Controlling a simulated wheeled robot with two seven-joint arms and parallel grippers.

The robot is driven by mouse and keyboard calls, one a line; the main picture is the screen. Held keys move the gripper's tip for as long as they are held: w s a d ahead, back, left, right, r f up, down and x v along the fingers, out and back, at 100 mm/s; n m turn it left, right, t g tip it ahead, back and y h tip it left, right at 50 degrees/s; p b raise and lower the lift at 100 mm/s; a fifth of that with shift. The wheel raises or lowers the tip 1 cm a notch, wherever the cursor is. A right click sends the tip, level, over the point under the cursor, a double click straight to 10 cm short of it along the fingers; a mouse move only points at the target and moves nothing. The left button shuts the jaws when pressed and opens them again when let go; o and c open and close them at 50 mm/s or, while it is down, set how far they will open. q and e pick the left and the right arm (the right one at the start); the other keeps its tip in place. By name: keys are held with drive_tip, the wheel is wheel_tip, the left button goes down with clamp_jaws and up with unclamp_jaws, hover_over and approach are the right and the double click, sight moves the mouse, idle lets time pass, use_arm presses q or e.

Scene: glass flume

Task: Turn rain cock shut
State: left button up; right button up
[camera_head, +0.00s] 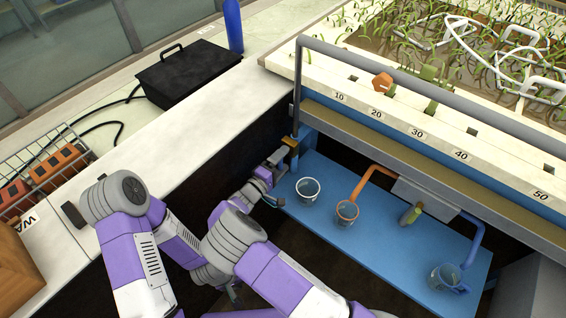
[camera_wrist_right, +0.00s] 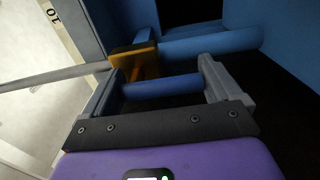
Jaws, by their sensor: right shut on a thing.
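The rain cock (camera_head: 291,143) is a small yellow-brass fitting at the foot of the grey pipe (camera_head: 297,90), by the left end of the blue shelf. Its yellow part also shows in the right wrist view (camera_wrist_right: 135,57), just beyond my fingers. My right gripper (camera_head: 279,156) reaches it from the lower left and is shut on the cock. In the right wrist view, a blue bar (camera_wrist_right: 162,86) spans the space between the gripper's fingers (camera_wrist_right: 162,74). My left forearm passes behind my right arm, and its gripper is mostly hidden.
A white-rimmed cup (camera_head: 308,189), an orange cup (camera_head: 347,212) and a blue cup (camera_head: 446,277) stand on the blue shelf (camera_head: 385,250). The planted flume bed (camera_head: 440,130) lies above. A black box (camera_head: 188,75) sits on the counter at left.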

drive_tip(key=o, duration=1.2)
drive_tip(key=shift+a, duration=0.1)
drive_tip(key=p+v, duration=0.1)
drive_tip(key=v, duration=0.6)
drive_tip(key=shift+s+a, duration=0.15)
drive_tip(key=shift+s, duration=0.1)
